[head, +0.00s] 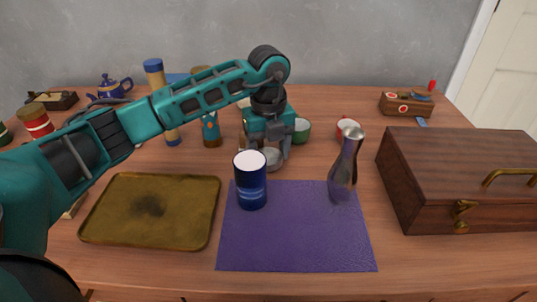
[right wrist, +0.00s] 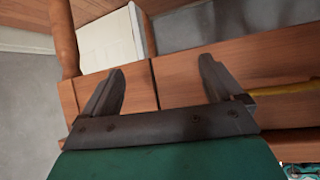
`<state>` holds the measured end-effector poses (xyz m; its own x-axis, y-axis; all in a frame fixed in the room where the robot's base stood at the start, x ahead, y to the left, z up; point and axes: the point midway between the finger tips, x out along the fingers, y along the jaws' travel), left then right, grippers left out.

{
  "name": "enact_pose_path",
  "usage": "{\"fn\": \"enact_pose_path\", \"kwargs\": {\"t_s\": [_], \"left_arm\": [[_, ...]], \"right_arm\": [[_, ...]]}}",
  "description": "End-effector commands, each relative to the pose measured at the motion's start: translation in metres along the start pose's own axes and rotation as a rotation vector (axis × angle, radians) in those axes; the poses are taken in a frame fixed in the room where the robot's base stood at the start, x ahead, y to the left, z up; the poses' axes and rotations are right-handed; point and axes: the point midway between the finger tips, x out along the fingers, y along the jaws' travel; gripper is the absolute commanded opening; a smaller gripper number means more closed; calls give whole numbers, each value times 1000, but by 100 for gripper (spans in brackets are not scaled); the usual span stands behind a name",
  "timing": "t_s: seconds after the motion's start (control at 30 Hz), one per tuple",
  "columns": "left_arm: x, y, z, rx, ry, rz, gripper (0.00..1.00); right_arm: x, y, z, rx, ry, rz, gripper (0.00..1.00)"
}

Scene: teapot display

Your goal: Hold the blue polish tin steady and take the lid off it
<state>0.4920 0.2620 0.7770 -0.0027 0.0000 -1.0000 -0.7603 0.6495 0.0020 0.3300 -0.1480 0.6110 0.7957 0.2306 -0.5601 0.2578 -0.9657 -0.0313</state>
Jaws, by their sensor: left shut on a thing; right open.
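The blue polish tin (head: 251,190) stands upright on the purple mat (head: 300,240), its round top pale within a dark rim. My left gripper (head: 269,157) is just behind and right of the tin's top in the head view. It is shut on a small grey round piece (head: 272,157) that looks like a lid, partly hidden by the fingers and the tin. I cannot tell whether it touches the tin. My right gripper (right wrist: 160,85) is open and empty in the right wrist view, facing the wooden table front; it is not in the head view.
A brass tray (head: 190,225) lies left of the mat. A silver vase (head: 344,170) stands on the mat's right part. A wooden chest (head: 450,165) is at the right. Cups, a blue teapot (head: 110,88) and canisters stand at the back. The front of the mat is clear.

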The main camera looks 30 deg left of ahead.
Motion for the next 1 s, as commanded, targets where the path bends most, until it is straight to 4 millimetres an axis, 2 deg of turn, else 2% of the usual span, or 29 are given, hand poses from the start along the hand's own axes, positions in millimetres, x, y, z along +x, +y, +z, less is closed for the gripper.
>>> {"fn": "enact_pose_path", "kwargs": {"t_s": [0.03,0.4,0.43,0.67,0.87,1.0], "left_arm": [[5,0,0,0,0,-1,29],[8,0,0,0,-1,-1,29],[7,0,0,0,-1,-2,68],[7,0,0,0,-1,-1,90],[7,0,0,0,-1,-2,91],[-1,0,0,0,-2,-3,91]], "right_arm": [[1,0,1,0,1,-1,93],[1,-1,-4,-1,9,-3,93],[0,-1,-4,-1,9,-3,93],[0,-1,-4,0,8,-4,93],[0,-2,-5,3,8,-4,93],[-1,-3,-7,7,9,-3,93]]}}
